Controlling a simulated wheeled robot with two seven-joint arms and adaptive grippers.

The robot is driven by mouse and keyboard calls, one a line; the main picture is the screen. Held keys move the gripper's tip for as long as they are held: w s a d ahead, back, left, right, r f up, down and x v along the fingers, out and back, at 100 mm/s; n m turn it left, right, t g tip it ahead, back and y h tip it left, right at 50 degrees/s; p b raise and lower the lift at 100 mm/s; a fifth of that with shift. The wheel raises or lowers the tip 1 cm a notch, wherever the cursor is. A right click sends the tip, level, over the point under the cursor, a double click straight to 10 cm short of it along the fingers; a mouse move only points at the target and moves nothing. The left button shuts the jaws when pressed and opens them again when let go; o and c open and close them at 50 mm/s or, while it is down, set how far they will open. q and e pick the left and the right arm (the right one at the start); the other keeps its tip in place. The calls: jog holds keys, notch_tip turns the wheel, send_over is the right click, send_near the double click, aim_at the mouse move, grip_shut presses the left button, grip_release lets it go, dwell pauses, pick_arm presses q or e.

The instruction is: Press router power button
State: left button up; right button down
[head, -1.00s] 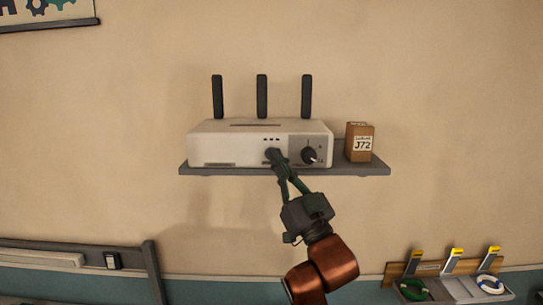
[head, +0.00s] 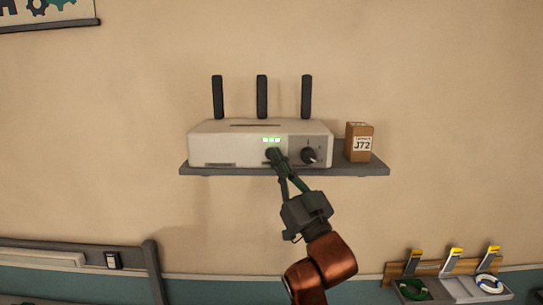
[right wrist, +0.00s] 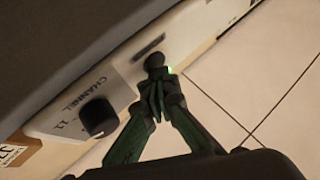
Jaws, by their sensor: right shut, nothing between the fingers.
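The white router (head: 228,148) with three dark antennas stands on a grey wall shelf (head: 225,171). A dark knob (head: 309,156) is on the router's right front panel; the knob also shows in the right wrist view (right wrist: 98,117), next to the word CHANNEL. My right gripper (head: 274,157) is shut and empty, its fingertips at the router's front just below the lights. In the right wrist view the fingertips (right wrist: 156,64) are together against or very near the front. They hide the power button. My left gripper is out of view.
A small brown box (head: 359,142) labelled J72 stands right of the router on the shelf. Below right is a rack with coiled cables (head: 450,288). A dark-framed structure (head: 150,270) is at lower left.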

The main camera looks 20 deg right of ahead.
jog(key=shift+s+f, duration=0.15)
jog(key=shift+f, duration=0.05)
dwell(0.3)
jog(key=s+a+p, duration=0.1)
jog(key=s, duration=0.4)
jog(key=shift+s+a, duration=0.4)
